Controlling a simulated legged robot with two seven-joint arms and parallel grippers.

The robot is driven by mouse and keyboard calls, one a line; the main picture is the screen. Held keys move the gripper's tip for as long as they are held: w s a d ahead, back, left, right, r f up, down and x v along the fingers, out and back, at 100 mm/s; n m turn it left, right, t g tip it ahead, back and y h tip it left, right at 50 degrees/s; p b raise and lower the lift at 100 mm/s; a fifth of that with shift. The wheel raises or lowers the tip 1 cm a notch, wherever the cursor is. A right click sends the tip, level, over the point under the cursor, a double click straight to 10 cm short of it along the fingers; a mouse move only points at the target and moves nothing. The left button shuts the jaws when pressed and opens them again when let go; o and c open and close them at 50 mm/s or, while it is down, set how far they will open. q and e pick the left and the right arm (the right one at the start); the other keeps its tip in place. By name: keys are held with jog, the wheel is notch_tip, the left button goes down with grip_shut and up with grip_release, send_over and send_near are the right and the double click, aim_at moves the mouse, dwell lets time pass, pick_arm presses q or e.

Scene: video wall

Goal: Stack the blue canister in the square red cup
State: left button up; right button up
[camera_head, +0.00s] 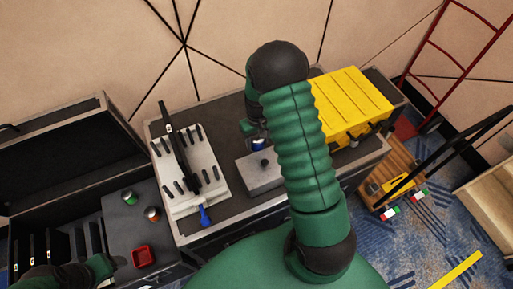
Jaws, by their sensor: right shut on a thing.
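The square red cup (143,257) stands on the grey top of the low case at the lower left. The blue canister (259,145) shows small beside the grey block on the cabinet top, partly hidden by my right arm. My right gripper (256,135) is shut on the blue canister; my green arm hides much of this grip. My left gripper (118,263) is just left of the red cup, apart from it. Its fingers are too small and dark to tell whether they are open.
A green can (129,196) and an orange-topped can (152,213) stand behind the red cup. A white rack (187,170) with a blue-handled tool (205,215) lies between cup and canister. A grey block (260,172) and yellow case (350,105) are nearby.

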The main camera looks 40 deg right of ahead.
aim_at(258, 149)
jog(key=f, duration=0.5)
jog(key=shift+d+f, duration=0.4)
jog(key=shift+a, duration=0.2)
jog(key=o, duration=1.3)
jog(key=shift+a, duration=0.1)
jog(key=shift+o, duration=1)
